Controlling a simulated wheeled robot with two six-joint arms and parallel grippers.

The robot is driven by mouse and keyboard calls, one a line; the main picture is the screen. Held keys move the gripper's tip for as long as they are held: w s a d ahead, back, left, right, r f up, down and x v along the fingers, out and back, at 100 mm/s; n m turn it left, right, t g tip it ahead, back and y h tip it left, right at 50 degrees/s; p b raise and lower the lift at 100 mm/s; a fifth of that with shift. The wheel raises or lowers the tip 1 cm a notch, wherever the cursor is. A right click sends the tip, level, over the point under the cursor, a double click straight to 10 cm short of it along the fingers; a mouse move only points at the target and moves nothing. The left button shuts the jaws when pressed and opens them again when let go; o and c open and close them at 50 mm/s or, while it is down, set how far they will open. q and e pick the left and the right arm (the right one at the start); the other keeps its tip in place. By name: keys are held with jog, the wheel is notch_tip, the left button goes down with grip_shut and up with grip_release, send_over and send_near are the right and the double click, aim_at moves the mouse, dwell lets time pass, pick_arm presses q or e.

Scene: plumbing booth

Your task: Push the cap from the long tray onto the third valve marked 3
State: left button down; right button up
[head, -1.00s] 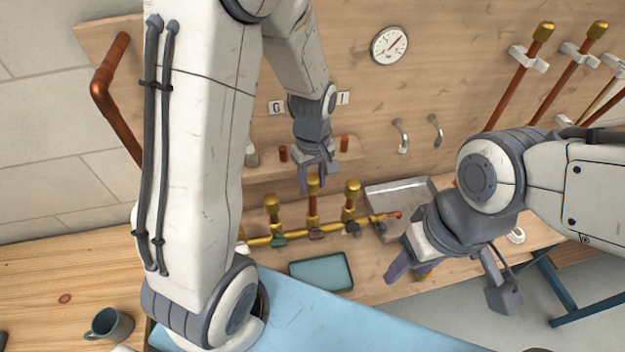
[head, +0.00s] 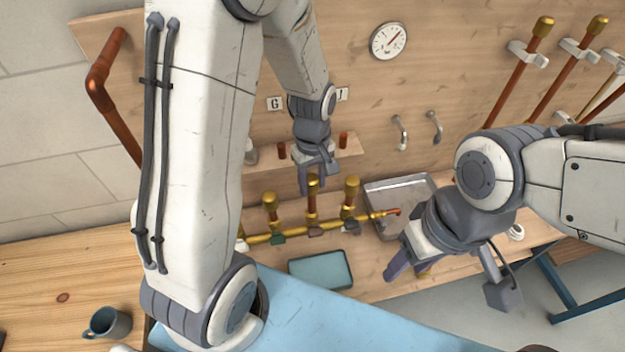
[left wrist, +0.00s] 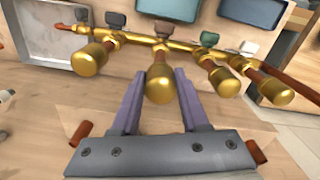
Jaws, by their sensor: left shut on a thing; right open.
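A brass manifold (head: 290,234) carries a row of upright stubs topped by brass caps. My left gripper (head: 312,188) is shut on the brass cap (head: 313,181) at the copper stub between two other capped stubs. In the left wrist view its fingers (left wrist: 155,100) stand on both sides of this cap (left wrist: 160,84), which lines up with its stub. I cannot tell how far the cap is seated. The valve numbers are not readable. My right gripper (head: 408,271) is open, right of the manifold, low over the bench.
A teal tray (head: 321,270) lies before the manifold, and a grey metal tray (head: 430,183) stands behind its right end. Neighbouring caps (head: 270,200) (head: 351,184) stand close to my left gripper. A shelf with short copper pieces (head: 343,140) is behind. A mug (head: 107,323) stands at lower left.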

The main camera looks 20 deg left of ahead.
aim_at(313, 191)
pick_arm(q)
jog(key=shift+f+b, duration=1.25)
jog(key=shift+f, duration=0.5)
jog(key=shift+c, duration=1.7)
grip_release()
jog(key=shift+r, duration=0.1)
notch_tip(313, 191, up, 10)
jog(key=shift+r+b, duration=0.2)
jog(key=shift+b, duration=0.5)
